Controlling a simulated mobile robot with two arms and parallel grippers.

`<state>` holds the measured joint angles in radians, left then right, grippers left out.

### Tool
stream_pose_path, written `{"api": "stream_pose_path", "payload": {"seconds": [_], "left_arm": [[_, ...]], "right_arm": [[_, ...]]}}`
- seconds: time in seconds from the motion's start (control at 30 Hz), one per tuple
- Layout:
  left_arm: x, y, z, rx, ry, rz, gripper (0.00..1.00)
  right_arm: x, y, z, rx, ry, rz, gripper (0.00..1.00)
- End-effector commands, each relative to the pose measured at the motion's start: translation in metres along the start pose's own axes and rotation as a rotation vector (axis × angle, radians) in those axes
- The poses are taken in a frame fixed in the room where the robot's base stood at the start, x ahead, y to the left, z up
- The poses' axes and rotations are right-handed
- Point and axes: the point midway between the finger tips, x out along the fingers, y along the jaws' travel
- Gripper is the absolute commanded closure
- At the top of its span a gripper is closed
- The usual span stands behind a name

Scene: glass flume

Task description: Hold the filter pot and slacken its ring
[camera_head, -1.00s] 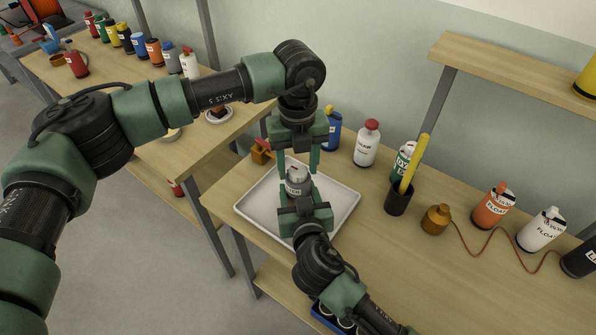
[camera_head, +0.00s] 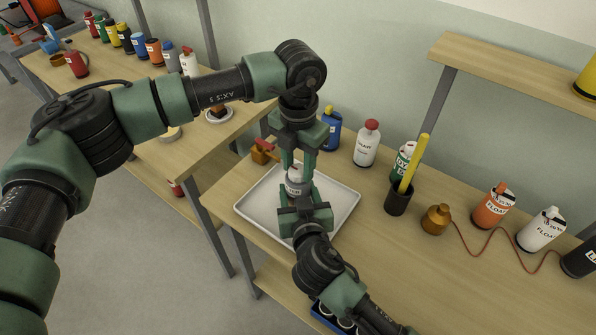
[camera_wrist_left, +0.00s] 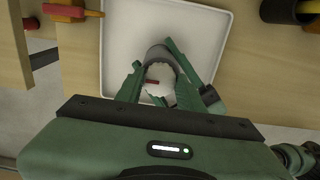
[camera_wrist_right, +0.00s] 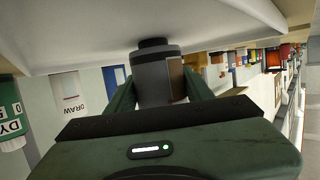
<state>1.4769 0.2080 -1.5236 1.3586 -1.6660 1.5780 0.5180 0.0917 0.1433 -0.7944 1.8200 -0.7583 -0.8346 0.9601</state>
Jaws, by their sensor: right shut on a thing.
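The filter pot (camera_head: 294,186) is a small grey and white pot over the white tray (camera_head: 347,212). My right gripper (camera_head: 300,194) is shut on its body from the near side; in the right wrist view the grey pot (camera_wrist_right: 155,72) sits between the two fingers, with a dark stub at its tray end. My left gripper (camera_head: 298,168) points straight down over the pot's top, fingers apart on either side. In the left wrist view the pot's pale top (camera_wrist_left: 160,80) shows between green fingers. The ring is mostly hidden; contact with my left fingers cannot be seen.
An orange block with a red handle (camera_head: 262,152) is beside the tray's far left corner. Behind stand a blue bottle (camera_head: 331,130), a white bottle (camera_head: 367,144) and a black cup (camera_head: 399,198) with a yellow stick.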

Motion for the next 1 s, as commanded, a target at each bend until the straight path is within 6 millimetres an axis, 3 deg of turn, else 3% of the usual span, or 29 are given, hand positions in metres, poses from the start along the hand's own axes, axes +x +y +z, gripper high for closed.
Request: {"api": "stream_pose_path", "payload": {"seconds": [0.27, 0.7, 1.0], "left_arm": [[0.0001, 0.0004, -0.0001, -0.058, 0.000, 0.001, 0.85], [0.0002, 0.0015, -0.0008, -0.773, 0.000, 0.001, 0.85], [0.0001, 0.0020, -0.0008, -0.879, -0.001, 0.002, 0.85]], "right_arm": [[0.0000, 0.0003, 0.0003, 0.000, -0.001, 0.001, 0.95], [0.0001, 0.0004, 0.0003, 0.000, -0.001, 0.001, 0.95], [0.0001, 0.0004, 0.0003, 0.000, -0.001, 0.001, 0.95]]}}
